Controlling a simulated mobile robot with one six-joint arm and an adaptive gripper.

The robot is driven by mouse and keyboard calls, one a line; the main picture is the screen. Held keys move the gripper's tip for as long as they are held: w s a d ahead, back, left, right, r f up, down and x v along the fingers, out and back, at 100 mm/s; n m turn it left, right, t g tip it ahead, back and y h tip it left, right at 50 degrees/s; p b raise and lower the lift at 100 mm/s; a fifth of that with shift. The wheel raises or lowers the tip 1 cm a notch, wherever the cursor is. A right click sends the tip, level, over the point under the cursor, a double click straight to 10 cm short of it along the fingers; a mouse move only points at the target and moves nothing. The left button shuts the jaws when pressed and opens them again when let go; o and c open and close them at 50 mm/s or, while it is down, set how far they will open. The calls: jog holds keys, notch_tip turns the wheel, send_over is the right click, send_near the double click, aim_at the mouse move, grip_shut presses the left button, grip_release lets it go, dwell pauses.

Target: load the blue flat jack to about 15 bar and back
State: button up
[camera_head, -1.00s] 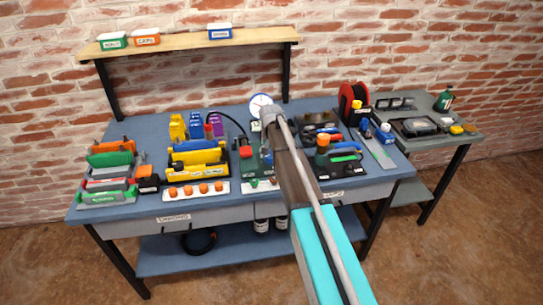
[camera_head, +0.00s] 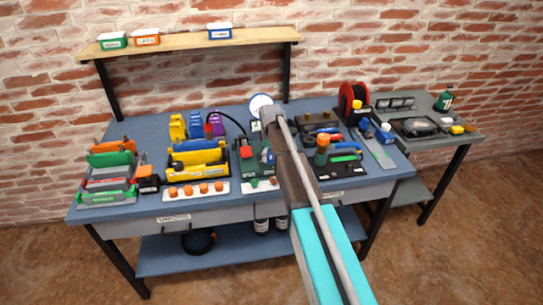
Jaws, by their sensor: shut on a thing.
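My arm reaches over the middle of the blue bench, and its end (camera_head: 272,116) is beside a round white gauge (camera_head: 260,103). The fingers and what they hold are hidden by my arm. A dark green unit (camera_head: 261,156) stands just in front of the gauge, partly covered by my arm. A black hose (camera_head: 233,118) arches from near this unit to the left. I cannot tell which blue piece is the flat jack.
Orange-topped pieces on a white strip (camera_head: 196,190) line the bench front. Green and grey pieces (camera_head: 110,178) stand at the left. A red reel (camera_head: 350,98) and an orange-topped item (camera_head: 322,148) stand right of my arm. A side table (camera_head: 458,138) adjoins.

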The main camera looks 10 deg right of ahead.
jog(key=shift+n, duration=1.3)
jog(key=o, duration=0.9)
jog(key=shift+o, duration=0.2)
jog(key=shift+r, duration=0.15)
